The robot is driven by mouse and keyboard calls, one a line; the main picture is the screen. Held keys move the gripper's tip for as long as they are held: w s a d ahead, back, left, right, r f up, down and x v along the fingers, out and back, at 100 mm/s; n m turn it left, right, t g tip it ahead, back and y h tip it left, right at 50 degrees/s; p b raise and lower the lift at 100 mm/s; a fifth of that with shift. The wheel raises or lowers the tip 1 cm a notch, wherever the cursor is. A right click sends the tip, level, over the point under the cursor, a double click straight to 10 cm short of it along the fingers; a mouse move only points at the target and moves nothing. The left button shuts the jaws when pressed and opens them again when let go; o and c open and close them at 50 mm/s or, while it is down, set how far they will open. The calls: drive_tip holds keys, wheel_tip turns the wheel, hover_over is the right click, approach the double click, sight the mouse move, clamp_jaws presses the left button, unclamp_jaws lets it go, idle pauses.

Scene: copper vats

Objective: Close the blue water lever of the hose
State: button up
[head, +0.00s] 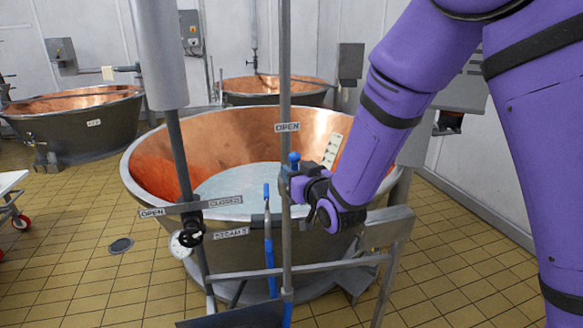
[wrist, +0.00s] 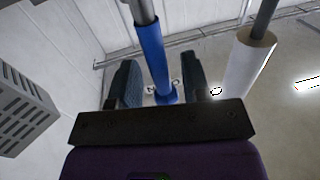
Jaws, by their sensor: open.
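The blue water lever (head: 293,158) shows as a short blue piece at the grey upright pipe (head: 285,70), below an OPEN sign (head: 287,127). My gripper (head: 293,183) is at the pipe, right by the lever; the pipe partly hides its fingers. In the wrist view a blue sleeve on a grey rod, which looks like the lever (wrist: 152,50), stands between the two open fingers (wrist: 160,88), with a gap on each side. The blue hose (head: 269,255) hangs just left of the pipe.
A large copper vat (head: 235,140) stands behind the pipe. A steam valve with a black knob (head: 190,232) and signs is at left. A grey frame (head: 390,230) stands at right. Further copper vats (head: 75,120) are behind.

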drive_tip(key=shift+x, duration=1.3)
clamp_jaws()
drive_tip(key=shift+w, duration=0.1)
